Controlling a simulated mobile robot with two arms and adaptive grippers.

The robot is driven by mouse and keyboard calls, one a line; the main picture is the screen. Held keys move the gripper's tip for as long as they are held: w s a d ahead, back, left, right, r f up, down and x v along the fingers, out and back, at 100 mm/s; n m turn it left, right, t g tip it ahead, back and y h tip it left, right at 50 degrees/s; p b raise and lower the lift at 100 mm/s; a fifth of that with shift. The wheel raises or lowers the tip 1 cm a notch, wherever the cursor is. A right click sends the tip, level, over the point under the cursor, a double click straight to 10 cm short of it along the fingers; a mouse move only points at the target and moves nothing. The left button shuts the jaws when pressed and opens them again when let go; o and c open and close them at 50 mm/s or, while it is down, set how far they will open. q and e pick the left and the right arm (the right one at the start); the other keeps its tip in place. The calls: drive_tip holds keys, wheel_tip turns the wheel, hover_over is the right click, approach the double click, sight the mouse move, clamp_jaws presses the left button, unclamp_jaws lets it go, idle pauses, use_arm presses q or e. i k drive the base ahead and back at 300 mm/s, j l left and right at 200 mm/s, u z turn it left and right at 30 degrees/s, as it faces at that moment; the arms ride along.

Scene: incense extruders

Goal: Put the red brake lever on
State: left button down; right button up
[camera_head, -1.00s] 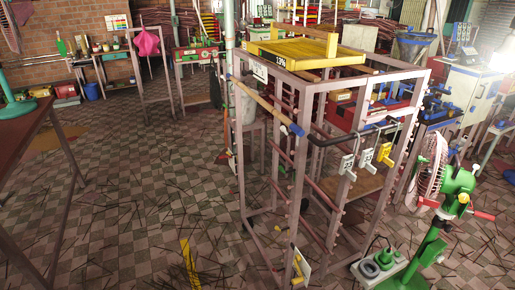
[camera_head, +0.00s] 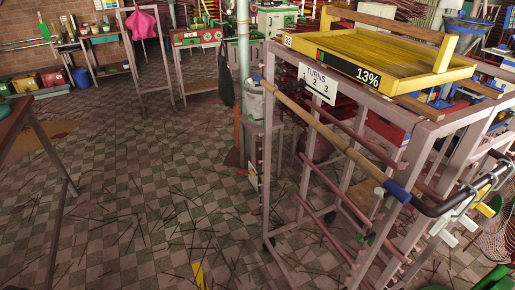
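A wheeled metal rack (camera_head: 266,185) stands at the right of the head view, with a dark caster (camera_head: 268,244) at its near left foot. I cannot make out a red brake lever for certain. A small red-tipped piece (camera_head: 243,171) shows low beside the rack's left post, too small to identify. A wooden rod (camera_head: 325,132) with blue ends runs along the rack's side, meeting a dark bent bar at the right. Neither of my grippers is in view.
A yellow tray (camera_head: 385,55) marked 13% tops the rack, beside a "TURNS 1 2 3" sign (camera_head: 317,83). Tags (camera_head: 445,226) hang at the right. A brown table (camera_head: 22,135) stands at the left edge. The tiled floor (camera_head: 150,185) between is open, strewn with thin dark sticks.

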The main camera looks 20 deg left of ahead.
sight(241, 172)
drive_tip(key=i+j, duration=0.2)
drive_tip(key=j, duration=0.15)
drive_tip(key=i+j, duration=0.2)
drive_tip(key=j, duration=0.2)
drive_tip(key=i+j, duration=0.15)
drive_tip(key=j, duration=0.2)
drive_tip(key=i+j+z, duration=0.1)
drive_tip(key=j, duration=0.25)
drive_tip(key=i+j, duration=0.3)
drive_tip(key=j, duration=0.1)
